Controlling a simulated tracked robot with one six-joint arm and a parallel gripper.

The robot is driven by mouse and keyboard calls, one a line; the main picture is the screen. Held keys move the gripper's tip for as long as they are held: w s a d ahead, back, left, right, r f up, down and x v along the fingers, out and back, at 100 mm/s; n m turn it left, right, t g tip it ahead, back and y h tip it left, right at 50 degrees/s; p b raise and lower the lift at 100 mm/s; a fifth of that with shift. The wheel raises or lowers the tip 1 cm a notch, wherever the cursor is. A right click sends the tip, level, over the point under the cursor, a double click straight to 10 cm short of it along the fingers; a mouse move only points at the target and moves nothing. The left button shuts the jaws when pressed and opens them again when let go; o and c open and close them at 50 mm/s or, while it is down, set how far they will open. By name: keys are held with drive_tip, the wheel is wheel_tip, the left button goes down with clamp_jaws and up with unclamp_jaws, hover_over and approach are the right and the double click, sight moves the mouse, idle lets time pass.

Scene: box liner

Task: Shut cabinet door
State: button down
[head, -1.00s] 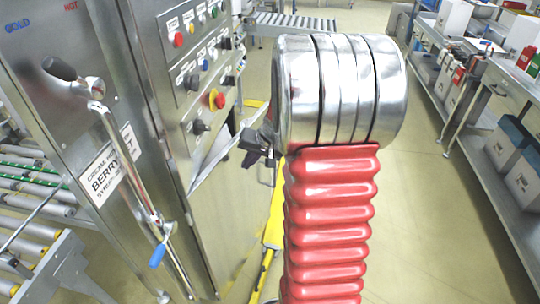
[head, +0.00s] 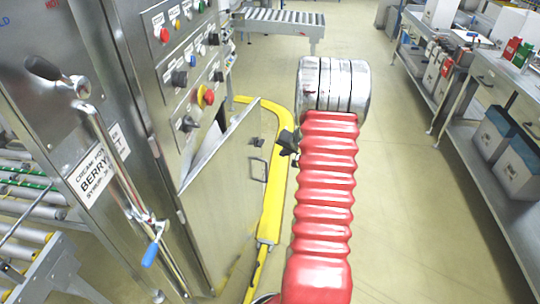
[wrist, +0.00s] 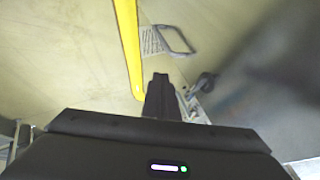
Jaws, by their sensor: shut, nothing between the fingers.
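The cabinet door (head: 222,195) is a plain steel panel below the button panel, in the middle of the head view. It stands ajar, with a gap along its slanted top edge. A thin loop handle (head: 258,165) sits near its right edge; a similar loop (wrist: 174,40) shows in the wrist view. My gripper (head: 287,143) is black, partly hidden by my red arm, and just right of the door's edge. In the wrist view its fingers (wrist: 160,82) are together and empty. I cannot tell whether they touch the door.
A yellow floor rail (head: 275,185) curves behind the door and my gripper. The steel cabinet carries a button panel (head: 190,65) and a blue-tipped lever (head: 150,255). Roller conveyors (head: 35,195) are at left. A long bench (head: 490,160) lines the right; the floor between is clear.

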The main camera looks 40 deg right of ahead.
drive_tip(key=w+f, duration=0.8)
drive_tip(key=w, duration=0.1)
drive_tip(key=shift+w+d, duration=0.15)
drive_tip(key=shift+w, duration=0.1)
idle(0.4)
